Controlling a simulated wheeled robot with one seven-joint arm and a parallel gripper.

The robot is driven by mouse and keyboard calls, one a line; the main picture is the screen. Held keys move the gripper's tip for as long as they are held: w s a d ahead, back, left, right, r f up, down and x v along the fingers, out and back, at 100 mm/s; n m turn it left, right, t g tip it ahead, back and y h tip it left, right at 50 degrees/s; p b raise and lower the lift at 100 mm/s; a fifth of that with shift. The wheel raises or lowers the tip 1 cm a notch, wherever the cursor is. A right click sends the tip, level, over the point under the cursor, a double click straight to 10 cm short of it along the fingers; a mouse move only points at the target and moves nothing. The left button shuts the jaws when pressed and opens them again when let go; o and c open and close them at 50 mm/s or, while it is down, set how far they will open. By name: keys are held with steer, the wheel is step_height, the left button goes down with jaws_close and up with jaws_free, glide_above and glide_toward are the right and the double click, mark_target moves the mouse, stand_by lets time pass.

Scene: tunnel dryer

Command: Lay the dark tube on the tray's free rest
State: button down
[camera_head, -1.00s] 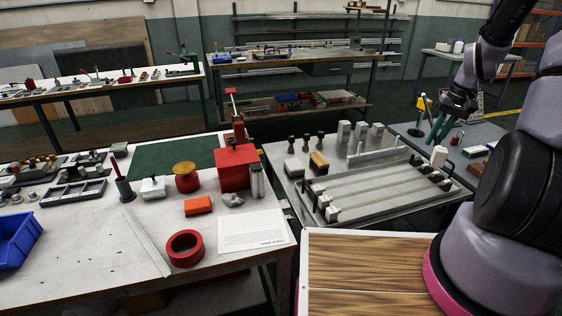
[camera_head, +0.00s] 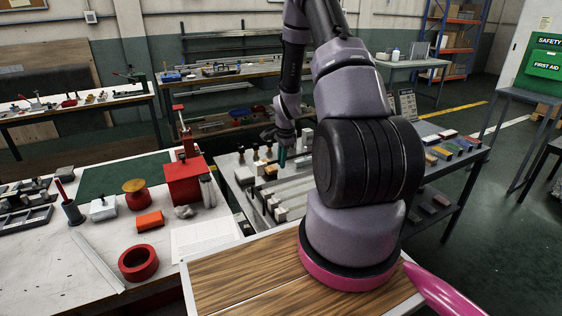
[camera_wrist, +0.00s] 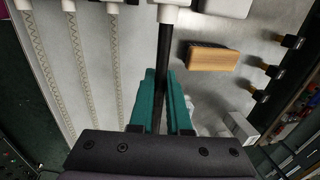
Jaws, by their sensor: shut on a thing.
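My gripper (camera_wrist: 162,82) has teal fingers that are shut on the dark tube (camera_wrist: 163,52) in the wrist view. The tube runs up the picture from between the fingers, with a white piece (camera_wrist: 171,14) at its upper end. In the head view my gripper (camera_head: 283,154) hangs over the tray's table; the tube cannot be made out there. The tray (camera_head: 262,205) is grey, with long parallel lanes and white end blocks, and my arm hides its right part. In the wrist view several pale zigzag lanes (camera_wrist: 79,62) lie left of the tube. I cannot tell which rest is free.
A wooden-faced block (camera_wrist: 215,58) and several dark-handled tools (camera_wrist: 272,70) lie right of the tube in the wrist view. Pale blocks (camera_wrist: 240,128) stand near the right finger. A red press (camera_head: 184,180) and a red ring (camera_head: 138,262) are on the left bench.

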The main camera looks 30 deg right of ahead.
stand_by(0.4)
glide_above(281, 186)
steer(key=shift+s+f, duration=0.2)
steer(key=shift+f, duration=1.25)
steer(key=shift+s+f, duration=0.2)
steer(key=shift+f, duration=1.25)
steer(key=shift+f, duration=1.6)
steer(key=c, duration=0.8)
jaws_free()
step_height(281, 186, up, 11)
steer(key=s, duration=0.2)
steer(key=shift+f, duration=0.2)
steer(key=shift+s, duration=0.1)
